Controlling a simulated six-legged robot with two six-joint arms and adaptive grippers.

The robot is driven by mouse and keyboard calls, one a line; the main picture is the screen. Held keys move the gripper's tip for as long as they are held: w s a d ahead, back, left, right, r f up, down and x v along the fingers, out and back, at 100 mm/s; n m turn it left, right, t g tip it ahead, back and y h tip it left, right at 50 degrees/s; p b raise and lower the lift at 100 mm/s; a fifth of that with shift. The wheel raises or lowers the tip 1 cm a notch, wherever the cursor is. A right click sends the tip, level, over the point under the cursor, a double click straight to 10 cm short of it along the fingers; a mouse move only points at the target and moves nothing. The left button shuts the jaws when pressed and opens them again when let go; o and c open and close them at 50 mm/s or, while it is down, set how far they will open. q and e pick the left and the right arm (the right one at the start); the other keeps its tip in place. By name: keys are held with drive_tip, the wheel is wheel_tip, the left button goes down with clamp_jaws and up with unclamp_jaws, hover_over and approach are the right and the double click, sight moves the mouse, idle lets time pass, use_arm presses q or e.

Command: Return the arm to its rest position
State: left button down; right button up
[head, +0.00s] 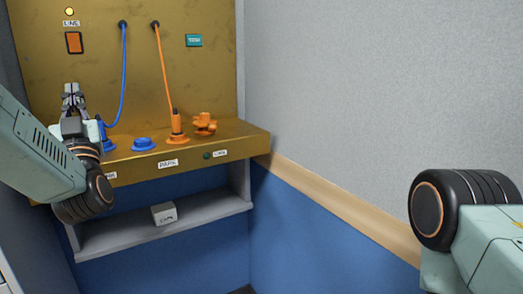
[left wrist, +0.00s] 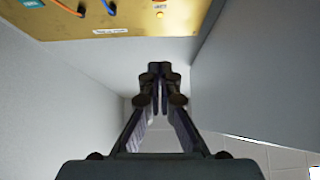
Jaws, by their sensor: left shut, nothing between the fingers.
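My left gripper (head: 74,98) is raised at the left of the head view, in front of the brass panel (head: 190,85). Its fingers are together and empty. In the left wrist view the closed fingertips (left wrist: 160,72) point toward a plain wall, with the panel along the top edge. My left arm comes in from the left and covers part of the console's left end. My right arm shows at the right edge of the head view, but its gripper is out of view.
An orange plug (head: 176,124) with an orange cable stands on the brass shelf, beside an orange knob (head: 204,123). A blue socket (head: 143,144) sits left of it. A blue cable (head: 123,85) hangs toward my left gripper. A small box (head: 164,213) rests on the grey lower shelf (head: 200,222).

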use_arm(q)
drive_tip(key=w+d+f+m+g+h, duration=0.25)
drive_tip(key=f+h, duration=0.45)
drive_tip(key=f, duration=0.5)
drive_tip(key=s+d+f+m+g+h, duration=0.1)
drive_tip(key=s+d+f+g+h, duration=0.25)
drive_tip(key=f, duration=0.85)
drive_tip(key=s+d+f+m+g+h, duration=0.15)
drive_tip(key=s+d+f+g, duration=0.3)
drive_tip(key=f, duration=0.75)
drive_tip(key=s+d+f+g, duration=0.1)
drive_tip(key=s+f+g, duration=0.2)
drive_tip(key=s+f, duration=0.4)
drive_tip(key=s+d+f+g+h, duration=0.1)
drive_tip(key=s+f+g, duration=0.3)
drive_tip(key=s, duration=1.3)
drive_tip(key=s+d+f+m+g, duration=0.1)
drive_tip(key=s+f+g, duration=0.3)
drive_tip(key=s+f, duration=0.6)
drive_tip(key=shift+s+d+f+h, duration=0.2)
drive_tip(key=shift+s+d+h, duration=0.15)
drive_tip(key=shift+s, duration=0.85)
use_arm(e)
drive_tip(key=shift+s+d, duration=0.15)
drive_tip(key=shift+s, duration=0.1)
